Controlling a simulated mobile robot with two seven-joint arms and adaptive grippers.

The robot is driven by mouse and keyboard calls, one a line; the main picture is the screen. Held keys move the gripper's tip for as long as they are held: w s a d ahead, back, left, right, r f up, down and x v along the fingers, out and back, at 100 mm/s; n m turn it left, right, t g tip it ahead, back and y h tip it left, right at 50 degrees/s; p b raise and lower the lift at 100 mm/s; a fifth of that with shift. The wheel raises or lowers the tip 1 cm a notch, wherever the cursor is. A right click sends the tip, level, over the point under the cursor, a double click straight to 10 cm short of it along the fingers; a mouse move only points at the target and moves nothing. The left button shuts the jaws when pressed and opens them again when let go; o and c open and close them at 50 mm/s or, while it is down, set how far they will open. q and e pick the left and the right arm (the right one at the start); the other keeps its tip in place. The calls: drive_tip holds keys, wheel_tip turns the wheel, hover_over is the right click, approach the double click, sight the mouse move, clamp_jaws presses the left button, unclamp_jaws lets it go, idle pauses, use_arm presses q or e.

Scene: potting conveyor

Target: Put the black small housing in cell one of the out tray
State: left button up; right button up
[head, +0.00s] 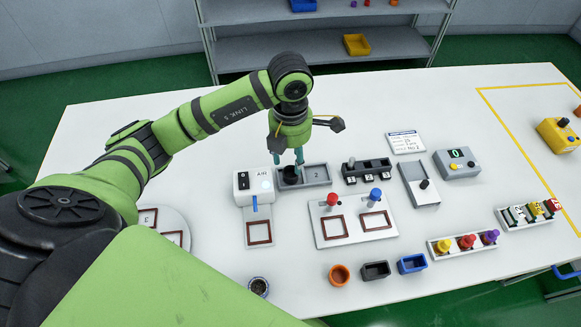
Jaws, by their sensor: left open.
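The grey two-cell tray (331,183) stands mid-table; its right cell shows a "2". A small black housing (290,177) sits in the left cell, partly hidden by my gripper's fingers. My left gripper (288,162) is open, pointing down right above that cell, with its teal fingertips around or just over the housing. I cannot tell whether the fingertips touch it. My right gripper is not in view.
A white device (242,183) stands left of the tray. A black slotted rack (367,173) is to its right. A white board (331,225) with red and blue knobs lies in front. Orange (339,275), black (376,271) and blue (412,264) containers stand at the front edge.

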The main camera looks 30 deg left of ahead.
use_arm(q)
wheel_tip(320, 180, up, 7)
idle(0.3)
idle(0.4)
